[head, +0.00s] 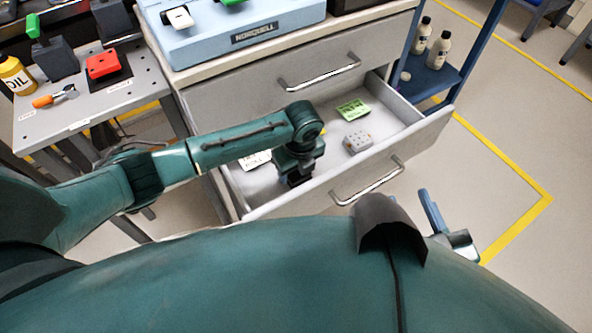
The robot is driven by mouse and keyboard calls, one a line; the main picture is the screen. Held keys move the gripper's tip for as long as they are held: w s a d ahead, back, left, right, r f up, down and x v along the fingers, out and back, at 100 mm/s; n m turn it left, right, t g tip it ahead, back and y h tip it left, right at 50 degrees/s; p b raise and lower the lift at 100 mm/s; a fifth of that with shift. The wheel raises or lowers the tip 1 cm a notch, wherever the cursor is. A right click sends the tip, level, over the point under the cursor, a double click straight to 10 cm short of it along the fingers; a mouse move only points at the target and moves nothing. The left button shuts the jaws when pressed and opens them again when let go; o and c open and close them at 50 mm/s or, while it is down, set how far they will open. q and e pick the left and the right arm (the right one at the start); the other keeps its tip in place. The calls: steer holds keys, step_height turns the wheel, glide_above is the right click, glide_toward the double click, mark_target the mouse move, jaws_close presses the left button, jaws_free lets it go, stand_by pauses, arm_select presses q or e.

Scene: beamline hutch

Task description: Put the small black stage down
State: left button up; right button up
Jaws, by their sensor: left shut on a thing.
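My left gripper (297,172) reaches down into the open drawer (330,182) from above and is shut on the small black stage (296,181). Only a dark part of the stage shows under the gripper. I cannot tell whether its underside touches the drawer floor.
In the drawer, a grey block with round bumps (358,142), a green label (352,109) and a white label (257,160) lie near the gripper. The front panel (370,170) stands in front. A side table (110,100) holds several items. A blue shelf (430,75) holds bottles.

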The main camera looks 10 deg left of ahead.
arm_select(q)
steer(key=shift+f, duration=0.1)
steer(key=o, duration=1.2)
steer(key=shift+s+d+r+p, duration=0.2)
steer(key=shift+r+p, duration=0.55)
steer(key=shift+r, duration=1.3)
steer(key=shift+s+d+r+p, duration=0.15)
steer(key=shift+r+p, duration=0.55)
steer(key=shift+r, duration=1.3)
steer(key=shift+s+d+r+p, duration=0.2)
steer(key=shift+r+p, duration=0.55)
steer(key=shift+r, duration=1.3)
arm_select(e)
steer(key=shift+s+d+f+m+g+h, duration=0.1)
steer(key=shift+s+d+m+g+h, duration=0.25)
steer(key=shift+g, duration=0.45)
steer(key=shift+s+d+m+g+h, duration=0.15)
steer(key=shift+s+m+g+h, duration=0.2)
steer(key=shift+g, duration=0.45)
steer(key=shift+w, duration=0.15)
arm_select(q)
steer(key=shift+r, duration=0.1)
